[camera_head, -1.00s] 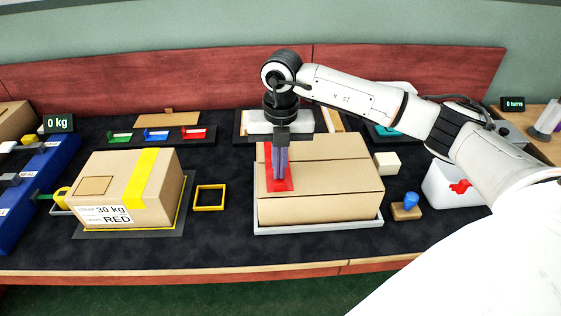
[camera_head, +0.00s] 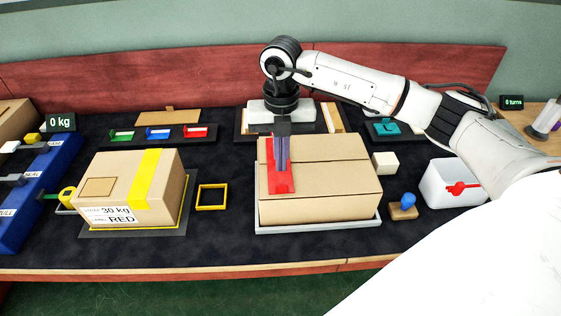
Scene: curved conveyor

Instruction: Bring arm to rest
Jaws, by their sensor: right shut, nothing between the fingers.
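My right gripper (camera_head: 282,166) points down over the left part of a closed cardboard box (camera_head: 335,170). Its fingers are shut with nothing between them. A red label-like piece (camera_head: 281,184) lies on the left side of the box top, partly hidden behind the fingers. I cannot tell whether the fingertips touch it. The box sits in a light grey tray (camera_head: 318,228). My right arm reaches in from the right, above the table. My left gripper is not in view.
A taped box (camera_head: 120,190) marked 30 kg and RED stands at left, beside a yellow frame (camera_head: 211,208). A white bin (camera_head: 447,198) and a blue-handled stamp (camera_head: 408,200) are at right. Green, blue and red items (camera_head: 157,133) lie behind.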

